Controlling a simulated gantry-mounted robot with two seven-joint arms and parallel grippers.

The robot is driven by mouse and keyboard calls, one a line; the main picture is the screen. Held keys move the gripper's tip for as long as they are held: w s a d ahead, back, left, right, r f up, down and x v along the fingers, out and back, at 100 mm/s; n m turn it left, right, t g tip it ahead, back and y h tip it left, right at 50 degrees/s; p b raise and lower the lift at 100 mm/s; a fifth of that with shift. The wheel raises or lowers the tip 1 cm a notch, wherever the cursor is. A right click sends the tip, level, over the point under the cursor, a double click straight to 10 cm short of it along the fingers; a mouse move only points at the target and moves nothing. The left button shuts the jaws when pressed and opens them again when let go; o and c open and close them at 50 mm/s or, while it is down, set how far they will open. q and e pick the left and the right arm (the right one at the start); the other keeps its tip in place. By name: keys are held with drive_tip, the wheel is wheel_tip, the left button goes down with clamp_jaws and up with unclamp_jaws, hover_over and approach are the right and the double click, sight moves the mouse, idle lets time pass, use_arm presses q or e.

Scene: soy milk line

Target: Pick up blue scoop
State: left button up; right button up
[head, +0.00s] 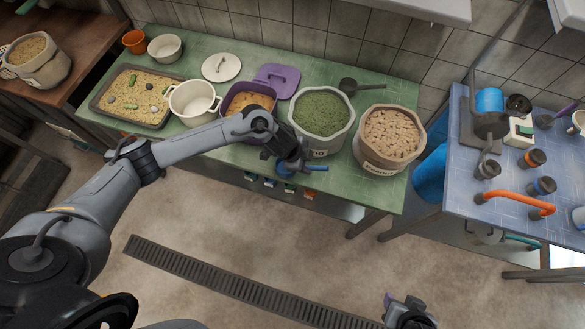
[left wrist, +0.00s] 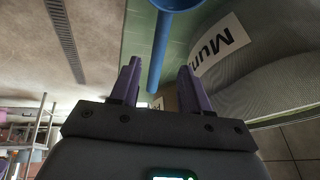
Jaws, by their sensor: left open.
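The blue scoop (head: 318,168) lies at the front edge of the green table, before the sack of green beans; my gripper hides part of it. In the left wrist view its blue handle (left wrist: 161,48) runs down from the bowl at the top edge, its end showing in the gap between my purple fingers. My left gripper (head: 292,164) is open, right at the scoop; it also shows in the left wrist view (left wrist: 158,75). Neither finger visibly touches the handle. My right gripper (head: 408,312) shows at the bottom edge, far from the scoop, its jaws unclear.
The sack of green beans (head: 319,143) and a sack of tan pieces (head: 361,163) stand close by. A dark scoop (head: 347,85), a purple lid (head: 277,79), a white pot (head: 193,115) and a tray (head: 104,112) share the green table (head: 215,50). A blue-topped table (head: 460,190) stands right.

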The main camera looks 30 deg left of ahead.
sight(313, 167)
use_arm(q)
drive_tip(key=x, duration=0.5)
drive_tip(key=shift+s+d+r+b, duration=0.1)
drive_tip(key=shift+d+b, duration=0.25)
drive_tip(key=shift+b, duration=0.05)
drive_tip(key=shift+d+f, duration=0.1)
drive_tip(key=shift+f, duration=0.35)
clamp_jaws()
